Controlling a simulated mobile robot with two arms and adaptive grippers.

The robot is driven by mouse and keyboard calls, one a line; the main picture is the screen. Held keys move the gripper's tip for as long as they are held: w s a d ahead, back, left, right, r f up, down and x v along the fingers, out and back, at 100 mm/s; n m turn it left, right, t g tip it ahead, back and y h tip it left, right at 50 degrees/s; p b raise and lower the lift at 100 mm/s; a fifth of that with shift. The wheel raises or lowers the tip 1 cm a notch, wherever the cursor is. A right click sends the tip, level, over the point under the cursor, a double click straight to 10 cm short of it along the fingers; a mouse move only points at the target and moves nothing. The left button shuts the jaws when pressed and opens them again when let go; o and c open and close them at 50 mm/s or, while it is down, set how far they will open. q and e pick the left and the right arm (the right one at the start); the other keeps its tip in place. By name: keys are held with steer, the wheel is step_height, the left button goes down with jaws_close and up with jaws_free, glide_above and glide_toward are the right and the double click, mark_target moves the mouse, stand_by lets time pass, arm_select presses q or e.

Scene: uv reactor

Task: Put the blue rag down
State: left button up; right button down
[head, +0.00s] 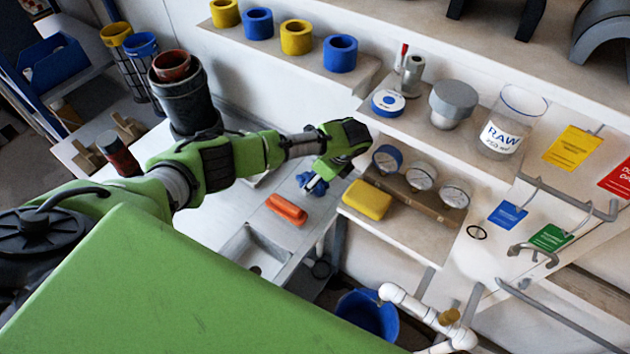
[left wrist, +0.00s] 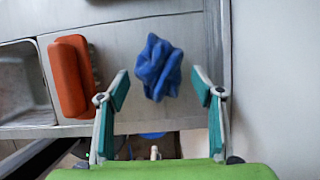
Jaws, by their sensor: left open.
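The crumpled blue rag (head: 312,184) is below my left gripper (head: 325,172) at the counter's right end in the head view, partly covered by it. In the left wrist view the rag (left wrist: 158,68) appears to lie on the grey counter (left wrist: 200,30), between and just beyond the fingertips of the left gripper (left wrist: 158,82). The fingers are spread wide, with a gap on each side of the rag. My right gripper is not in view.
An orange sponge-like block (head: 287,209) lies beside the rag, next to a sink (head: 252,248). A shelf with a yellow block (head: 367,200) and several gauges (head: 421,176) is close on the right. A blue bucket (head: 366,314) stands below.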

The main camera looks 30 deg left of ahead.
mark_target(322, 183)
arm_select(q)
steer(key=b+v, duration=0.1)
steer(key=v, duration=0.3)
steer(key=shift+w+d+r, duration=0.1)
steer(key=shift+w+r, duration=0.1)
steer(key=shift+r, duration=0.05)
steer(key=shift+d+r, duration=0.2)
steer(key=shift+r, duration=0.45)
